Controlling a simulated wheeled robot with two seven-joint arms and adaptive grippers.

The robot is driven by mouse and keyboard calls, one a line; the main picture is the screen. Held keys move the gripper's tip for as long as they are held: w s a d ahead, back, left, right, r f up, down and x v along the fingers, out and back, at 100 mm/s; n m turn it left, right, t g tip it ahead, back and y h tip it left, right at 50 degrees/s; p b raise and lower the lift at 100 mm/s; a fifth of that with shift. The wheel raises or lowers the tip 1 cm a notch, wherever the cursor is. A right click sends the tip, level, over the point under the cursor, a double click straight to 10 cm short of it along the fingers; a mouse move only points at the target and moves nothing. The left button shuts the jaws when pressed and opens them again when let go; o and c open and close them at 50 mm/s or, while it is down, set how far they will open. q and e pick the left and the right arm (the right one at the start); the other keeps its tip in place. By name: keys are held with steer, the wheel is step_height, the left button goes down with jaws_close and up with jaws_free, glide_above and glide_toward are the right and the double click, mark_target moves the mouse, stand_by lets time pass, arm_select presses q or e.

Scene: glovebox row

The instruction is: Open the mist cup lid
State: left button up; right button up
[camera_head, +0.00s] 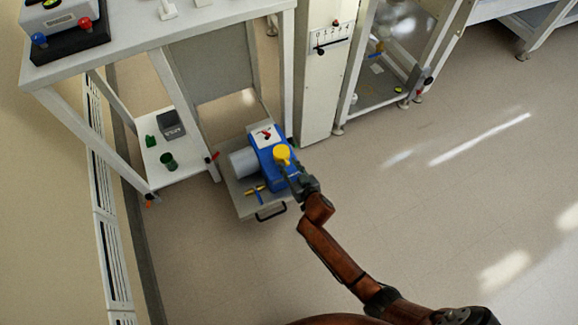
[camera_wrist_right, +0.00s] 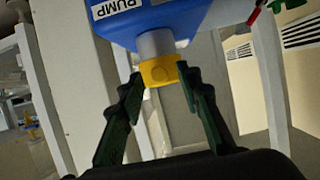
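A blue pump unit (camera_head: 268,158) with a white label sits on a low pull-out shelf (camera_head: 249,207). A yellow cap (camera_head: 282,154), which looks like the mist cup lid, is at its near right side. In the right wrist view the yellow cap (camera_wrist_right: 159,71) sits on the end of a grey neck (camera_wrist_right: 156,43) below the blue body marked PUMP (camera_wrist_right: 150,14). My right gripper (camera_wrist_right: 160,72) has a green-black finger on each side of the cap, and both fingertips appear to touch it. In the head view my right gripper (camera_head: 290,168) reaches the cap from the lower right. My left gripper is not in view.
A grey cylinder (camera_head: 242,162) and a yellow-and-blue valve (camera_head: 256,192) are left of the pump. A white table leg (camera_head: 287,80) and a white cabinet (camera_head: 319,75) stand behind. The floor at right is clear.

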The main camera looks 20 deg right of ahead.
steer(key=shift+c, duration=0.3)
jaws_close()
stand_by(0.3)
